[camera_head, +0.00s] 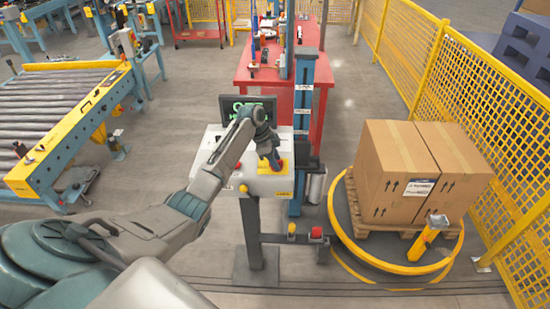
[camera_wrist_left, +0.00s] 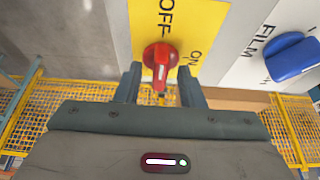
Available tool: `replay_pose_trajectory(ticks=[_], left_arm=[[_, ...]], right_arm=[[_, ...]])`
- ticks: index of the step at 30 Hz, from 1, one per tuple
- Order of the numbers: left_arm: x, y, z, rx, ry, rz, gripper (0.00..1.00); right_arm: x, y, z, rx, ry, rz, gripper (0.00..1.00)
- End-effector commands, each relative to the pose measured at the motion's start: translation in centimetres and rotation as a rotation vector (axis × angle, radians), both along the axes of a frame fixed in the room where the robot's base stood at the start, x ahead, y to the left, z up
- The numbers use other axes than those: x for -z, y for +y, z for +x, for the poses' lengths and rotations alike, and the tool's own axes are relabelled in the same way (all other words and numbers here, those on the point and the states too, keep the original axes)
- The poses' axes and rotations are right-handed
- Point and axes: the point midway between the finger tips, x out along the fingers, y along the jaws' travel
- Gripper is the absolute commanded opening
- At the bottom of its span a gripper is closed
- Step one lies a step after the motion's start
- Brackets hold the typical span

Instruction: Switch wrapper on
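The wrapper's control box (camera_head: 215,155) is a pale grey panel on a post, with a dark screen behind it. In the left wrist view, a red rotary switch (camera_wrist_left: 160,58) sits on a yellow plate (camera_wrist_left: 205,20) marked OFF and ON. Its handle points down toward my gripper; I cannot tell which label it is set to. My left gripper (camera_wrist_left: 160,82) is open, with its fingers apart on either side of the handle's lower end. Contact is not clear. In the head view, my left gripper (camera_head: 269,157) is over the panel and partly covers it. My right gripper is out of view.
A blue knob (camera_wrist_left: 292,57) marked FILM is right of the switch. Cardboard boxes (camera_head: 390,205) stand on a pallet inside the yellow turntable ring (camera_head: 378,263). A red table (camera_head: 270,75) is behind the panel, a roller conveyor (camera_head: 55,100) at left, yellow fencing (camera_head: 480,100) at right.

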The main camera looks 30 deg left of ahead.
Motion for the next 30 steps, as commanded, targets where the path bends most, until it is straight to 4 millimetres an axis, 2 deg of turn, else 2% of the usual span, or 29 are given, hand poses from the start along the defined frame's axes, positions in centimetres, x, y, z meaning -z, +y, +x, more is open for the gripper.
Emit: replay_pose_trajectory(ticks=[4, 9, 20, 30], left_arm=[[0.0, 0.0, 0.0, 0.000, 0.000, 0.000, 0.34], [0.0, 0.0, 0.0, 0.000, 0.000, 0.000, 0.00], [0.1, 0.0, 0.1, 0.032, -0.002, 0.000, 0.00], [0.3, 0.1, 0.3, 0.243, -0.003, -0.002, 0.00]], right_arm=[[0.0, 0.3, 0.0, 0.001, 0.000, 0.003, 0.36], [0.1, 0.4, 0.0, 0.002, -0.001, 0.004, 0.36], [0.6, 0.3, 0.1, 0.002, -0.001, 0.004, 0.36], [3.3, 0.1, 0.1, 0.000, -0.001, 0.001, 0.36]])
